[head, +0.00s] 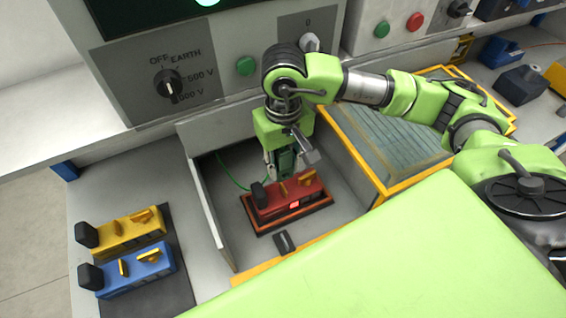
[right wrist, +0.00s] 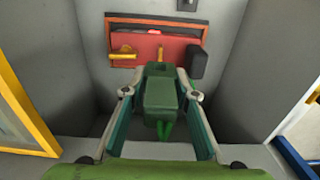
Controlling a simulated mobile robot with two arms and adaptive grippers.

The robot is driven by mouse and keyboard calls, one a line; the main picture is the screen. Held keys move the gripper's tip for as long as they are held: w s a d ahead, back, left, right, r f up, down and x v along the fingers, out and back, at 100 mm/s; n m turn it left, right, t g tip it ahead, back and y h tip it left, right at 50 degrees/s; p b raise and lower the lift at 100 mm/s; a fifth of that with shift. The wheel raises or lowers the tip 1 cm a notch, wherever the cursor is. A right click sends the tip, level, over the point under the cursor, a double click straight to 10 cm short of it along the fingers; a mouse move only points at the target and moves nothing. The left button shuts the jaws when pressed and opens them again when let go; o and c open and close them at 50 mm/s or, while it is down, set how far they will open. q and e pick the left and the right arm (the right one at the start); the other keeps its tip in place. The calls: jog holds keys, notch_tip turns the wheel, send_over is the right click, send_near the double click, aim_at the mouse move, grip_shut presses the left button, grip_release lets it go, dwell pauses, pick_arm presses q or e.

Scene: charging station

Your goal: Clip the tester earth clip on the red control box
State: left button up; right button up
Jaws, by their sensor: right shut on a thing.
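The red control box (head: 286,205) sits on a dark base with an orange rim inside a grey bay; it also shows at the top of the right wrist view (right wrist: 180,48). It has yellow levers, a black knob and a lit red window. My right gripper (head: 285,168) points down at the box's back edge and is shut on the green tester earth clip (right wrist: 159,98). The clip's far end is close to the box; I cannot tell whether they touch. A green lead (head: 229,177) runs behind in the bay. My left gripper is not in view.
Yellow (head: 128,232) and blue (head: 137,271) control boxes stand on a dark mat to the left. The bay's grey left wall (head: 207,205) and a yellow-framed panel (head: 385,150) flank the red box. The tester panel (head: 130,75) rises behind.

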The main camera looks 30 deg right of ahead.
aim_at(284, 151)
jog(key=shift+f, duration=0.15)
jog(key=shift+f+b, duration=0.45)
jog(key=shift+f, duration=1.55)
notch_tip(284, 151, down, 3)
jog(key=b, duration=0.5)
jog(key=shift+f, duration=0.15)
jog(key=o, duration=1.2)
notch_tip(284, 151, up, 12)
jog(key=shift+r, duration=0.1)
